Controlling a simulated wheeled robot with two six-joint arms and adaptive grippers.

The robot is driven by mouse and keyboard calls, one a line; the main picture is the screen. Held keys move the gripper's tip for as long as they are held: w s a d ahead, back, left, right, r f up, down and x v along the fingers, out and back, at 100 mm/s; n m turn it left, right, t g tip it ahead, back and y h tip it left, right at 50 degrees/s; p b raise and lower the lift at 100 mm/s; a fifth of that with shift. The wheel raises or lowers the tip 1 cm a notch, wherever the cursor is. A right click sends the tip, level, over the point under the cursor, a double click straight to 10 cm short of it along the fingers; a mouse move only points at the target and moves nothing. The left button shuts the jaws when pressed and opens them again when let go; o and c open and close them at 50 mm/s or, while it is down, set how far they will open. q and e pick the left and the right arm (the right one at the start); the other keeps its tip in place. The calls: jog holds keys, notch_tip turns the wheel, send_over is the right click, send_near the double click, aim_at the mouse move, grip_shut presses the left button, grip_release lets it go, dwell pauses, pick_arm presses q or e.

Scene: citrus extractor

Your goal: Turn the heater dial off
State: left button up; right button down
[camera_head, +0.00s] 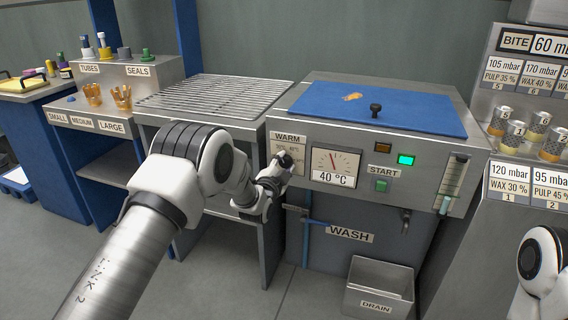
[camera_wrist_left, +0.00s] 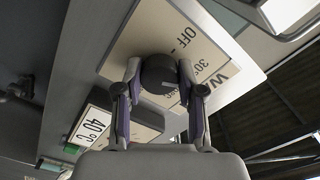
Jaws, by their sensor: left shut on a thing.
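The heater dial is a round black knob (camera_wrist_left: 158,74) on a cream plate (camera_wrist_left: 190,38) lettered WARM, OFF and 30°. Which mark the knob points to cannot be told. The gauge (camera_head: 334,165) reads 40 °C on its label. Only part of my right arm shows at the right edge; its gripper is out of view.
A blue lid (camera_head: 420,112) tops the machine. A drain bin (camera_head: 378,290) stands below. A wire rack (camera_head: 215,95) lies to the left.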

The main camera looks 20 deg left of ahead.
pick_arm(q)
jog(key=n, duration=0.6)
jog(key=shift+f+n+p, duration=0.1)
jog(key=shift+n+p, duration=0.2)
jog(key=n, duration=0.6)
jog(key=shift+n, duration=0.3)
jog(key=o, duration=1.1)
jog(key=shift+o, duration=0.2)
jog(key=s, duration=1.2)
jog(key=shift+a, duration=0.2)
